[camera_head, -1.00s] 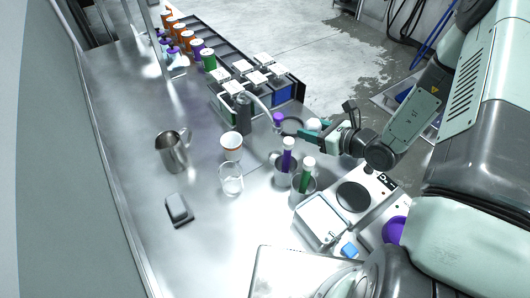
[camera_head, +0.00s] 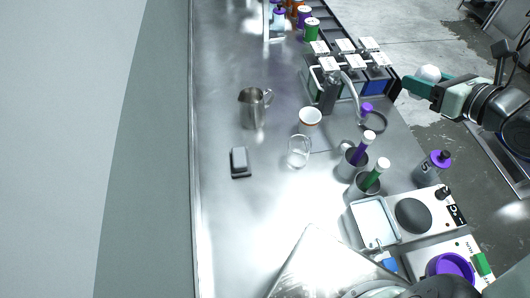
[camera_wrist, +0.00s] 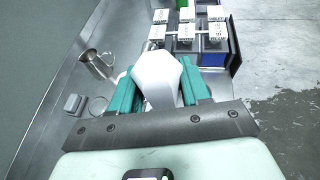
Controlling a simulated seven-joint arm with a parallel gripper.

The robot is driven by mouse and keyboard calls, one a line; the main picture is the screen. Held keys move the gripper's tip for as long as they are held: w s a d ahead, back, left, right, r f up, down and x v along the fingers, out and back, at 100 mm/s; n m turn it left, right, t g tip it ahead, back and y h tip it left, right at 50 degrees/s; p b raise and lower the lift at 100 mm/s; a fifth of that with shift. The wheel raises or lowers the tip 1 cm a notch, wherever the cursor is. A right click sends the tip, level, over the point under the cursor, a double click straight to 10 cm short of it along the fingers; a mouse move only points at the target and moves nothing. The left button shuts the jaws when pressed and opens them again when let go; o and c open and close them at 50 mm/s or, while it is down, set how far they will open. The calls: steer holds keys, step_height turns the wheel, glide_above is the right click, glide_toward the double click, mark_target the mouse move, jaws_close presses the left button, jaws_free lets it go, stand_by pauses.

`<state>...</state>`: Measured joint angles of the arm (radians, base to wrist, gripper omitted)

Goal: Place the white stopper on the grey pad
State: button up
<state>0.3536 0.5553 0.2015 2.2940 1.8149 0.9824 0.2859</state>
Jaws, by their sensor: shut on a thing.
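The white stopper (camera_head: 428,73) is between the teal fingers of my gripper (camera_head: 424,82), held up in the air at the right, beyond the table's right edge in the head view. In the wrist view the stopper (camera_wrist: 158,78) is a pale faceted piece between both fingers (camera_wrist: 160,90), its lower end hidden by the gripper. A small grey block (camera_head: 240,161), which looks like the grey pad, lies on the left part of the steel table. It also shows at the left of the wrist view (camera_wrist: 73,103), well apart from my gripper.
A steel pitcher (camera_head: 252,109), a glass beaker (camera_head: 299,152) and a white cup (camera_head: 309,119) stand mid-table. A curved tap (camera_head: 349,84) and boxes stand behind. Bare steel surrounds the grey block.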

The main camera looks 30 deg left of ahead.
steer(key=s+a+n+g+y, duration=0.1)
steer(key=s+a+n+g, duration=0.25)
steer(key=a, duration=0.55)
steer(key=s+a+n+g+y, duration=0.15)
steer(key=s+a, duration=0.25)
steer(key=a, duration=0.4)
steer(key=n+g+h, duration=0.2)
steer(key=n+g, duration=0.4)
steer(key=g, duration=0.2)
glide_above(239, 156)
steer(key=shift+y, duration=0.25)
step_height(239, 156, down, 16)
steer(key=shift+f, duration=0.1)
steer(key=shift+t, duration=0.3)
steer(key=shift+f, duration=2.45)
steer(key=shift+f, duration=0.2)
steer(key=o, duration=1)
steer(key=shift+o, duration=0.3)
steer(key=shift+r, duration=0.15)
